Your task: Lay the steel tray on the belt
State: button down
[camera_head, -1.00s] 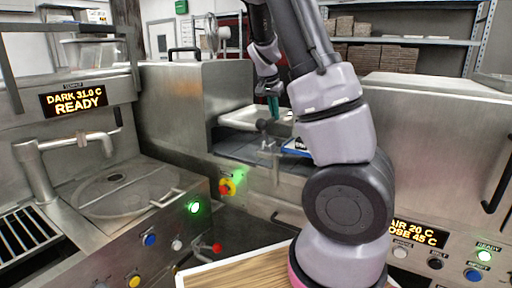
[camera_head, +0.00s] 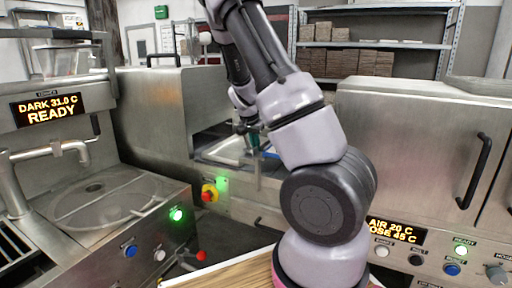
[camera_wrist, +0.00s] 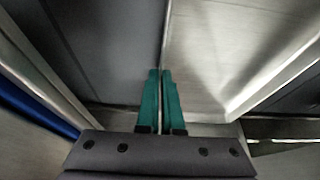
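The steel tray (camera_head: 228,150) shows in the head view as a pale, shallow shape in the opening of the steel machine, partly hidden by my arm. In the wrist view its bright metal floor and raised rim (camera_wrist: 205,60) fill the upper right. My gripper (camera_head: 252,139) is at the tray's right end. In the wrist view its two green fingers (camera_wrist: 160,72) are close together, with the tray's thin edge running in between them. The dark grey belt (camera_wrist: 100,40) lies beside the tray in the wrist view. I cannot tell whether the tray touches it.
The steel machine housing (camera_head: 165,105) stands left of the opening. A red and yellow stop button (camera_head: 209,193) is on its front. A cabinet with a black handle (camera_head: 474,170) stands at right. A blue strip (camera_wrist: 35,115) runs along the left in the wrist view.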

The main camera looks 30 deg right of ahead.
jog(key=c, duration=1.5)
grip_release()
jog(key=shift+f, duration=0.1)
jog(key=o, duration=0.4)
